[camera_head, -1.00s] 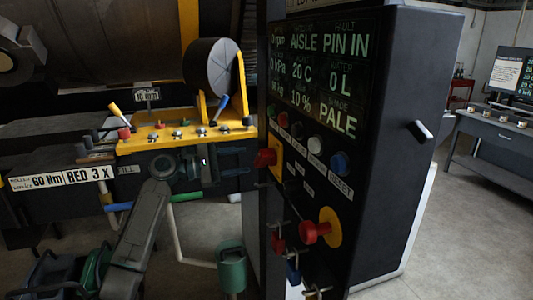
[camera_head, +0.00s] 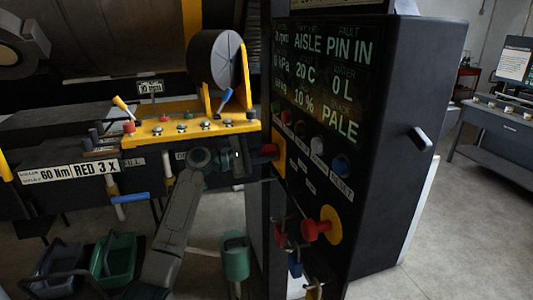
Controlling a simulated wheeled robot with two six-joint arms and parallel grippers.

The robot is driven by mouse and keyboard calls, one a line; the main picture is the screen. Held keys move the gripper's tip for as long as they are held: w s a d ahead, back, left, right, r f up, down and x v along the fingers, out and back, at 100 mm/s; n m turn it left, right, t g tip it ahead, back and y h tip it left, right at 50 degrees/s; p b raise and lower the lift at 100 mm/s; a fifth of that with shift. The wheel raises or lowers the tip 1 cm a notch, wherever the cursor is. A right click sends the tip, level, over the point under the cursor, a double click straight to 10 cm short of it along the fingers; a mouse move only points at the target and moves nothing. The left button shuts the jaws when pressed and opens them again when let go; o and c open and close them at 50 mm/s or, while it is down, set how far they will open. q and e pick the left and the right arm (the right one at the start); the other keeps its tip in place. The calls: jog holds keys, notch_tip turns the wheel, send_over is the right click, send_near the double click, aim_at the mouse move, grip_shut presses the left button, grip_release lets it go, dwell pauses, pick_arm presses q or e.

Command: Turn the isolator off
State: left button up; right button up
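The isolator is most likely the red handle (camera_head: 267,150) on a yellow square plate (camera_head: 279,153) at the left edge of the black control cabinet (camera_head: 386,130); I see it edge-on. My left arm rises from the bottom, and my dark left gripper (camera_head: 257,160) points right at the red handle. Its fingertips are at or very near the handle. They are dark against a dark background, so I cannot tell whether they touch it or how far they are open. My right gripper is not in view.
A red mushroom knob (camera_head: 317,230) on a round yellow plate sits lower on the cabinet, with coloured buttons above it and padlocks beside it. A yellow bench rail (camera_head: 190,131) with small fittings lies behind my gripper.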

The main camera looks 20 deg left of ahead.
pick_arm(q)
jog(key=shift+f, duration=0.1)
grip_shut()
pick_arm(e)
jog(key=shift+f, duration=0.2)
